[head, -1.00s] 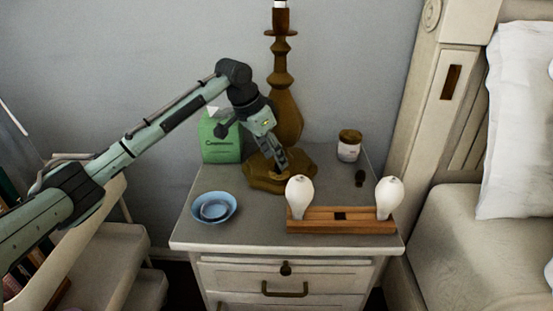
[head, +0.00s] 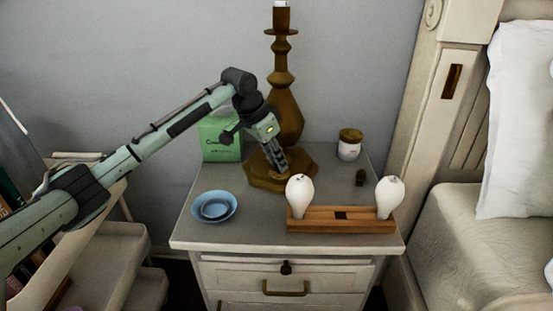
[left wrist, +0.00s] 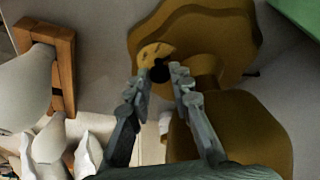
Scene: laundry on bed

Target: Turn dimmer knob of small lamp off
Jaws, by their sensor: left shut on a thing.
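The small lamp (head: 286,105) is brown and stands upright at the back of the nightstand, on a wide scalloped base (head: 262,182). My left gripper (head: 280,168) points down at the front of this base. In the left wrist view the base (left wrist: 225,30) shows at the top, and a small dimmer knob with a dark middle (left wrist: 160,71) sits between the fingertips of my left gripper (left wrist: 160,80). The gripper is shut on the knob. In the head view the fingers hide the knob, so its turned position cannot be told. My right gripper is out of view.
On the nightstand (head: 215,240), a wooden holder (head: 340,226) with two white bulbs stands close in front of the lamp. A blue bowl (head: 214,207), green box (head: 219,138), jar (head: 350,145) and small dark object (head: 360,177) surround it. The bed stands at right.

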